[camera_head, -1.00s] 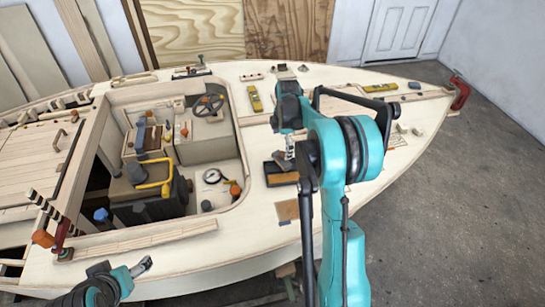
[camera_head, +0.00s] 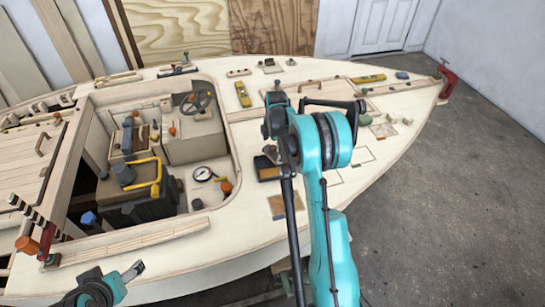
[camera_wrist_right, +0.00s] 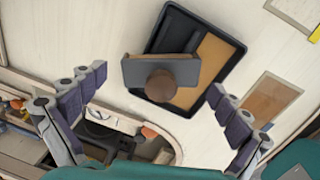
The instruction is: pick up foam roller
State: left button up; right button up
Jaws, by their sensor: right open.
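I cannot make out for certain which thing is the foam roller. A dark grey block with a round brown knob (camera_wrist_right: 160,88) lies tilted across a black tray with a tan panel (camera_wrist_right: 222,52). The tray also shows on the deck in the head view (camera_head: 268,174). My right gripper (camera_wrist_right: 158,86) is open and empty above the tray, its fingers spread on either side of the knobbed block. In the head view my right arm partly hides this area. My left gripper (camera_head: 135,270) is low at the left, by the hull's near edge; its jaw gap is unclear.
The pale plywood deck (camera_head: 240,215) has an open cockpit with a steering wheel (camera_head: 195,103), a dark box with a yellow handle (camera_head: 155,178) and a round gauge (camera_head: 203,173). A red clamp (camera_head: 447,82) grips the bow. Yellow levels (camera_head: 243,94) lie on deck. The right floor is clear.

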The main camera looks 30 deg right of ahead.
aim_at(273, 146)
jog(key=c, duration=1.4)
jog(key=shift+s+a+r, duration=0.1)
jog(key=shift+s+r, duration=0.1)
grip_shut()
jog(key=shift+f, duration=0.1)
jog(key=shift+w+r, duration=0.15)
jog(key=shift+r, duration=0.45)
jog(key=r, duration=0.1)
jog(key=r+p, duration=0.1)
jog(key=r, duration=0.1)
jog(key=shift+d+p, duration=0.25)
jog(key=shift+p, duration=0.15)
jog(key=s+d+r+p, duration=0.2)
jog(key=s+d+r, duration=0.4)
jog(key=s, duration=0.3)
jog(key=shift+d+r, duration=0.35)
jog(key=shift+d, duration=0.15)
